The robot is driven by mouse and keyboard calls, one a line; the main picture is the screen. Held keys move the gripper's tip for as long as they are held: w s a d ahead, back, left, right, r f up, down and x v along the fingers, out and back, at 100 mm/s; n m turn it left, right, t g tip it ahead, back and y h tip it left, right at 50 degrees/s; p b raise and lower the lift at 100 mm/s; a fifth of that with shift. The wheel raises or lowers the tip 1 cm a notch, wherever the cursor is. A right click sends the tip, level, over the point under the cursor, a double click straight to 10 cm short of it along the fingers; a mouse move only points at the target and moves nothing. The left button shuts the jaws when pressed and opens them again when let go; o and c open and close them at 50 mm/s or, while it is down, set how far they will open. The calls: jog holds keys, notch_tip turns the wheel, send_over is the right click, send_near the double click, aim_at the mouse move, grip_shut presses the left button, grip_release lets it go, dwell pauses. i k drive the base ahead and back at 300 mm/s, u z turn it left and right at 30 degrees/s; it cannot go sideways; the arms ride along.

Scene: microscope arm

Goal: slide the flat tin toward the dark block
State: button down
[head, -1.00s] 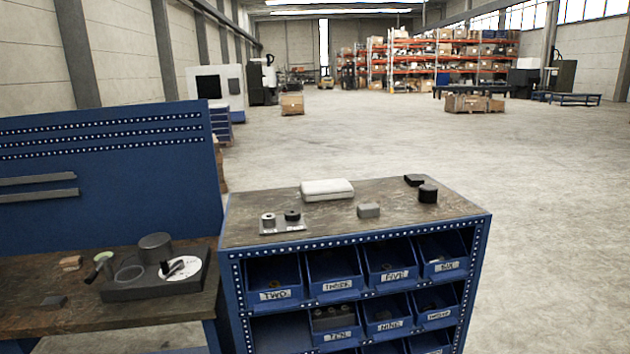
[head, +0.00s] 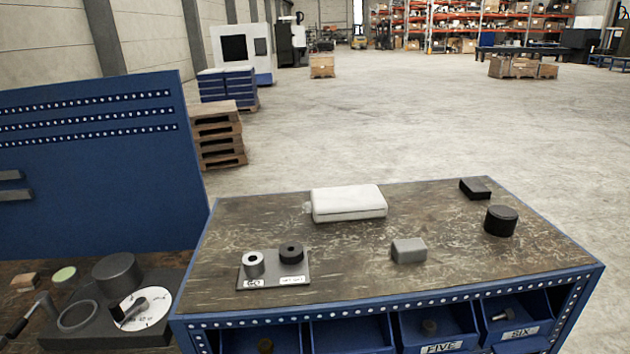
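A pale, flat, rounded case (head: 348,204), which looks like the flat tin, lies near the back middle of the cabinet's worn top. A dark block (head: 475,188), low and black, lies at the back right corner of the top, well to the right of the tin. Bare top lies between the two. A short black cylinder (head: 501,221) stands just in front of the dark block. My gripper is not in view.
A small grey block (head: 408,251) sits in front of the tin. A plate (head: 274,281) with a light ring and a dark ring stands front left on the cabinet top (head: 350,277). Labelled bins are below. A workbench with a blue pegboard (head: 95,170) is at the left.

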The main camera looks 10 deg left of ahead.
aim_at(358, 202)
jog(key=i, duration=1.55)
jog(key=u, duration=0.95)
jog(key=i, duration=0.25)
jog(key=z, duration=0.35)
